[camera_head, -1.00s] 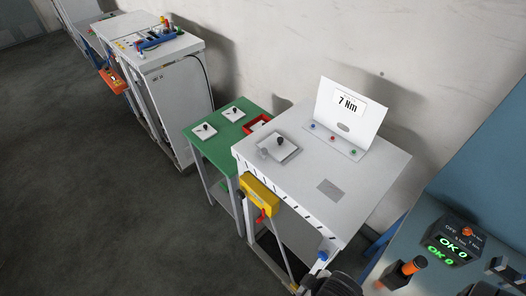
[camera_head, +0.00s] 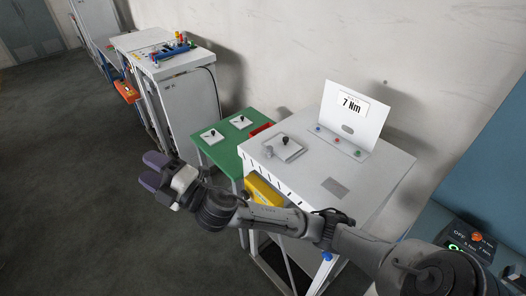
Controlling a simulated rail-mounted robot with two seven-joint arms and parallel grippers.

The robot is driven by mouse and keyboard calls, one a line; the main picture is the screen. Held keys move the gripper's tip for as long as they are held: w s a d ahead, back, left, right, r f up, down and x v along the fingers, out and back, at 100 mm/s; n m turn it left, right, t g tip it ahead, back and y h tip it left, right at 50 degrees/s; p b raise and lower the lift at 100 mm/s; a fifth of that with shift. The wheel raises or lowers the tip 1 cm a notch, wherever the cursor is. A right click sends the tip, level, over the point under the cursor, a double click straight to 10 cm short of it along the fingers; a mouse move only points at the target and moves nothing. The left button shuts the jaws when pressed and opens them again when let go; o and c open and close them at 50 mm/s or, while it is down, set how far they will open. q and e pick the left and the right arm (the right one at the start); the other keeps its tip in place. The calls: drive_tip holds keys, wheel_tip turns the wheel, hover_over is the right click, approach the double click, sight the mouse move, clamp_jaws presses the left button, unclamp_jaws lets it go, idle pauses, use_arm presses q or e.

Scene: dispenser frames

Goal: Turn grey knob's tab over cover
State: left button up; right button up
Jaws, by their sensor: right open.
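A small grey knob (camera_head: 268,152) stands on the white bench top, at the left edge of a light grey square cover (camera_head: 291,153). The cover has a black knob (camera_head: 285,141) on it. The grey knob's tab is too small to make out. My right arm reaches in from the lower right across the front of the bench. My right gripper (camera_head: 152,171) is open and empty, with purple fingertips pointing left. It is well to the left of the grey knob, over the floor in the picture, and touches nothing. My left gripper is not in view.
The white bench (camera_head: 375,165) carries an upright "7 Nm" sign (camera_head: 357,112). A green table (camera_head: 222,152) with white plates and a red tray (camera_head: 260,130) adjoins it. A yellow box (camera_head: 263,192) hangs on the bench front, partly behind my arm. A white cabinet (camera_head: 190,100) stands further left.

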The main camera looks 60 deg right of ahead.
drive_tip(key=w+a+n+g+y+b, duration=0.3)
drive_tip(key=n+g+y, duration=0.75)
drive_tip(key=n, duration=1.05)
drive_tip(key=n+g+h+b, duration=0.2)
drive_tip(key=n+g+h, duration=0.2)
drive_tip(key=g+h, duration=0.95)
approach(270, 148)
drive_tip(key=f, duration=0.2)
drive_tip(key=s+f+t+p, duration=0.1)
drive_tip(key=f, duration=0.1)
drive_tip(key=f+t+h, duration=0.1)
drive_tip(key=f, duration=0.2)
drive_tip(key=shift+s+a+f, duration=0.1)
drive_tip(key=shift+s+a, duration=0.2)
drive_tip(key=shift+a, duration=0.05)
drive_tip(key=shift+f, duration=0.9)
